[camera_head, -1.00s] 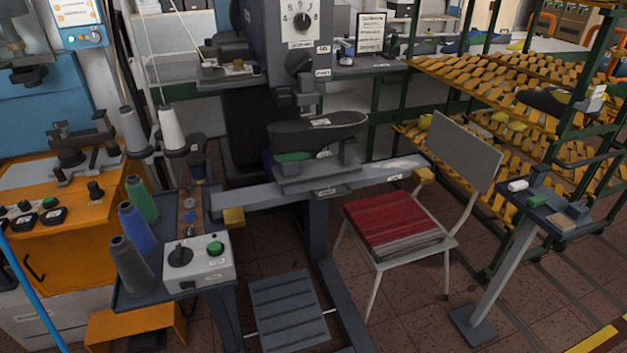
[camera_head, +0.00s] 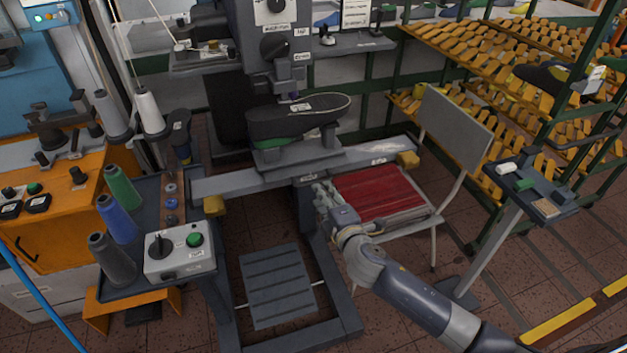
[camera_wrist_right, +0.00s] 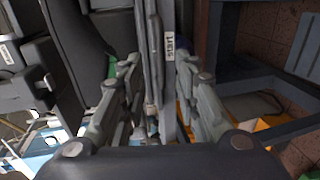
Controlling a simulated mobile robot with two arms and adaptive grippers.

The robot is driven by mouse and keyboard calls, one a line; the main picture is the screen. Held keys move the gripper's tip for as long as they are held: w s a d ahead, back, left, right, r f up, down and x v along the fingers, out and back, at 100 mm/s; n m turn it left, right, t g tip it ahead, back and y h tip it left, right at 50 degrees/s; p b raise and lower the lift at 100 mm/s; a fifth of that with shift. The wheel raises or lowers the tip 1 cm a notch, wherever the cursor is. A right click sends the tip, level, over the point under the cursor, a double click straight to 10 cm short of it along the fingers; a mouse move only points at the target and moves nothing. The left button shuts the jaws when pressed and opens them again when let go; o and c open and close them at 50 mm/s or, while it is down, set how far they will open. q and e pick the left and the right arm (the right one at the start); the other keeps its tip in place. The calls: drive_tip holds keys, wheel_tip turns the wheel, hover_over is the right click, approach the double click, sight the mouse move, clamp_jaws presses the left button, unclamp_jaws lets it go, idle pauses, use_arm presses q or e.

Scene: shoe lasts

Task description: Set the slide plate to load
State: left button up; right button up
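The slide plate (camera_head: 322,157) is a dark grey block on a pale horizontal rail (camera_head: 235,185) with yellow end blocks. It sits near the rail's middle, slightly right. A dark shoe last (camera_head: 275,122) with a green underside rests above it. Small labels are on the rail; I cannot read them. My right gripper (camera_head: 320,190) is just below and in front of the rail, near the plate's right part. In the right wrist view its fingers (camera_wrist_right: 160,85) are spread, with a grey labelled bar (camera_wrist_right: 170,50) seen between them. Contact cannot be told. My left gripper is out of view.
A chair with a red cushion (camera_head: 375,192) stands right of the machine, close behind my right arm. A control box with a green button (camera_head: 194,240) and thread cones (camera_head: 120,187) are at left. A pedal plate (camera_head: 276,285) lies below. A small stand (camera_head: 530,190) is at right.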

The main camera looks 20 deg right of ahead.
sight(316, 181)
drive_tip(key=x, duration=0.7)
drive_tip(key=shift+w+d+f, duration=0.1)
drive_tip(key=shift+w+f, duration=0.1)
drive_tip(key=shift+w, duration=0.2)
clamp_jaws()
